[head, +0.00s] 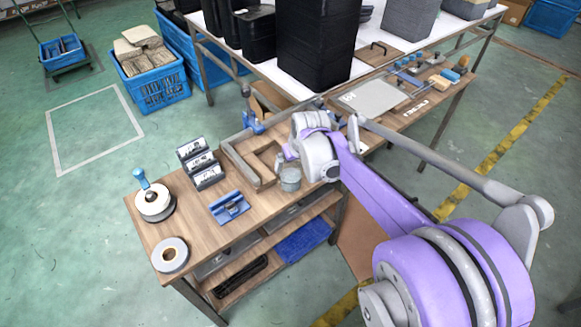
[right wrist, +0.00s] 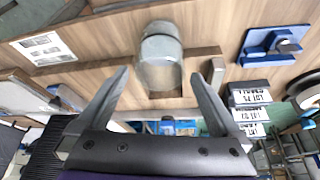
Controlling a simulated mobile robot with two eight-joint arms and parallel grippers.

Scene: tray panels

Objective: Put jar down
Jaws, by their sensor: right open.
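A small grey jar (head: 290,179) stands on the wooden workbench (head: 262,205), beside a wooden frame (head: 240,163). In the right wrist view the jar (right wrist: 160,58) shows between and just beyond my fingertips, with a visible gap on both sides. My right gripper (right wrist: 161,75) is open and empty. In the head view my right gripper (head: 288,152) is at the jar, and its fingers are partly hidden by the wrist. My left gripper is not in view.
A blue fixture (head: 229,207), labelled card holders (head: 199,163), a tape roll (head: 169,254) and a round container with a blue handle (head: 154,203) stand left of the jar. Behind the bench, a white table (head: 275,70) carries black bins (head: 318,45).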

